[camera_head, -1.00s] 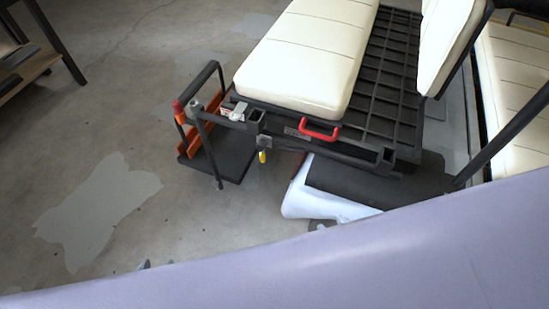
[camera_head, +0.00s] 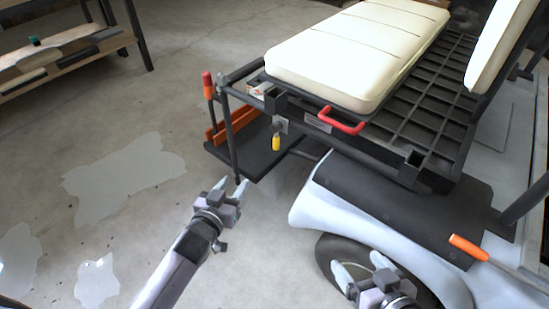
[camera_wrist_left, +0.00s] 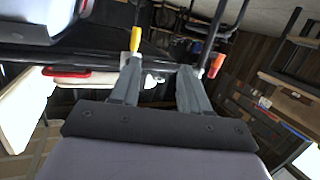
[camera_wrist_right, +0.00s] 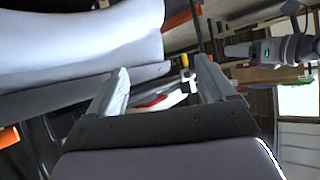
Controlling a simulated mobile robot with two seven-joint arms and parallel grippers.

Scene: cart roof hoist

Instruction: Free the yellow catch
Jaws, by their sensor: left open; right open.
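The yellow catch (camera_head: 276,142) hangs below a small grey plate on the cart's dark rear frame, under the cream seat. It also shows in the left wrist view (camera_wrist_left: 136,38), beyond one finger, and small in the right wrist view (camera_wrist_right: 185,61). My left gripper (camera_head: 231,187) is open and empty over the floor, below and left of the catch and apart from it. My right gripper (camera_head: 360,266) is open and empty in front of the cart's wheel, lower and right of the catch. Whether the catch is engaged cannot be told.
A red handle (camera_head: 342,120) sits on the frame's edge right of the catch. A red-tipped post (camera_head: 208,86) and a dark footplate (camera_head: 262,163) are on the left. The pale fender (camera_head: 335,205) and an orange-handled tool (camera_head: 468,247) lie right.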

